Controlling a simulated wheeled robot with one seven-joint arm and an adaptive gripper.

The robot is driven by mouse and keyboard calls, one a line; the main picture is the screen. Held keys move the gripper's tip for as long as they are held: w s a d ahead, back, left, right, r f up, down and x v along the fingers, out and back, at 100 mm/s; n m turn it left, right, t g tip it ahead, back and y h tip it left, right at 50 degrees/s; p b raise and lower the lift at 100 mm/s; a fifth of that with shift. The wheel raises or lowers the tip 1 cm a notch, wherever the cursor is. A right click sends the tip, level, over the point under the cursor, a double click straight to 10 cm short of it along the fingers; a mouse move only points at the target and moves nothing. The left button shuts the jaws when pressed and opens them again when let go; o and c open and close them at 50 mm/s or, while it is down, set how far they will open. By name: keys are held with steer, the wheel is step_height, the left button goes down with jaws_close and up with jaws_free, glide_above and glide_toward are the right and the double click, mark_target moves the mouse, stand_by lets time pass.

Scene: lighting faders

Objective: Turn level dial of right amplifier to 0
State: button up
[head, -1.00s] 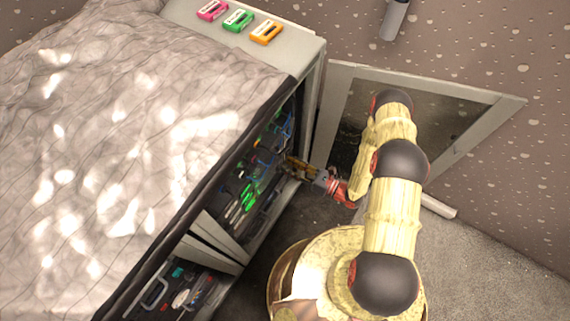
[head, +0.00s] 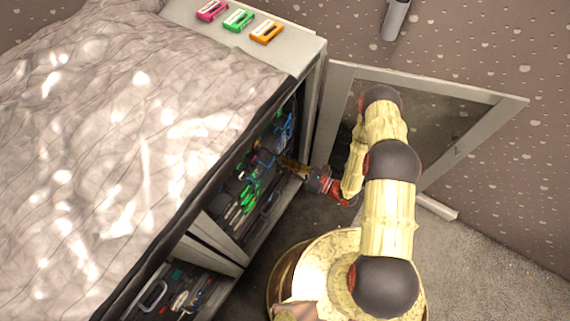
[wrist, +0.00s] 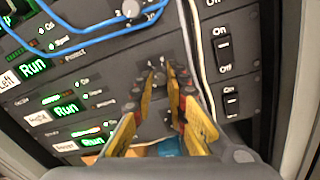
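The right amplifier (wrist: 95,97) is a dark panel in the rack, with a "Right" label and a green "Run" display. Its level dial (wrist: 158,80) is a small dark knob with pale scale marks around it; its pointer is too small to read. My gripper (wrist: 166,75) has its yellow fingertips on either side of the dial, close around it. Whether they press on it I cannot tell. In the head view, my gripper (head: 283,162) reaches into the open rack from the right, and the dial is hidden.
Blue cables (wrist: 85,30) loop over the panel above, and a white cable (wrist: 193,50) hangs just right of the fingers. On/Off switches (wrist: 222,46) sit farther right. The open cabinet door (head: 455,155) stands behind my arm. Three coloured cassettes (head: 238,20) lie on top.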

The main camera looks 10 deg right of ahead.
jaws_close()
steer(key=n+p, duration=0.1)
steer(key=n, duration=0.9)
steer(key=n+h+p, duration=0.1)
steer(key=n, duration=0.9)
steer(key=shift+s+a+n+t, duration=0.1)
steer(key=shift+s+n+t, duration=0.05)
steer(key=shift+n+t, duration=0.15)
stand_by(0.6)
steer(key=o, duration=0.6)
jaws_free()
